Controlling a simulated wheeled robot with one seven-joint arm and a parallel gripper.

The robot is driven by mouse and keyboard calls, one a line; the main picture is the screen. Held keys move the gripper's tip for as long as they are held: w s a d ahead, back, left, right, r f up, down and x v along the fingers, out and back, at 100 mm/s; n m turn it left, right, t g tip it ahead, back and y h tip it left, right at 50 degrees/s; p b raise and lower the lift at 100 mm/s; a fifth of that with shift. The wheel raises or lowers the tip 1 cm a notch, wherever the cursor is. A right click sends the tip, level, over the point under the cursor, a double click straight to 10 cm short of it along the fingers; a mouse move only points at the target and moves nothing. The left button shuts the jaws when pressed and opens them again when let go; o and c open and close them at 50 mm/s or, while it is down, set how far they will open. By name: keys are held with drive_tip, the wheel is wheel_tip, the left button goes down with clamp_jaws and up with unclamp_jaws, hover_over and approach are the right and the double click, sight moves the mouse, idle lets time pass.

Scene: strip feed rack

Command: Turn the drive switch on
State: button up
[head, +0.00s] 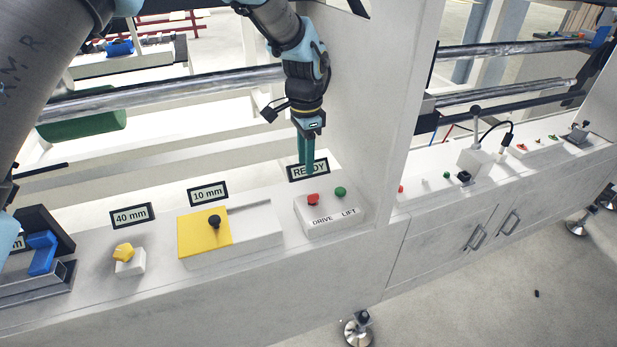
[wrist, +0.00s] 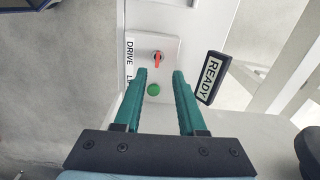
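The drive switch is a small red knob (head: 312,199) above the DRIVE label on a white control box (head: 331,222). In the wrist view the red knob (wrist: 159,57) lies just beyond the fingertips. A green button (head: 340,191) sits beside it above the LIFT label, and it also shows in the wrist view (wrist: 153,89) between the fingers. My gripper (head: 306,170) points down above and behind the box, in front of the READY sign. In the wrist view its two green fingers (wrist: 159,74) are apart with nothing held. I see no contact with the knob.
The READY sign (head: 309,171) stands behind the box, close to my fingers. A white upright panel (head: 380,90) rises to the right.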

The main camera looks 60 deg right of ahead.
sight(313, 195)
drive_tip(key=f+p, duration=0.1)
drive_tip(key=f, duration=0.2)
drive_tip(key=s+d+f+p, duration=0.1)
drive_tip(key=f, duration=0.3)
drive_tip(key=f+p, duration=0.1)
drive_tip(key=f, duration=0.3)
drive_tip(key=shift+s+d+f, duration=0.15)
drive_tip(key=shift+s+d, duration=0.05)
clamp_jaws()
idle(0.3)
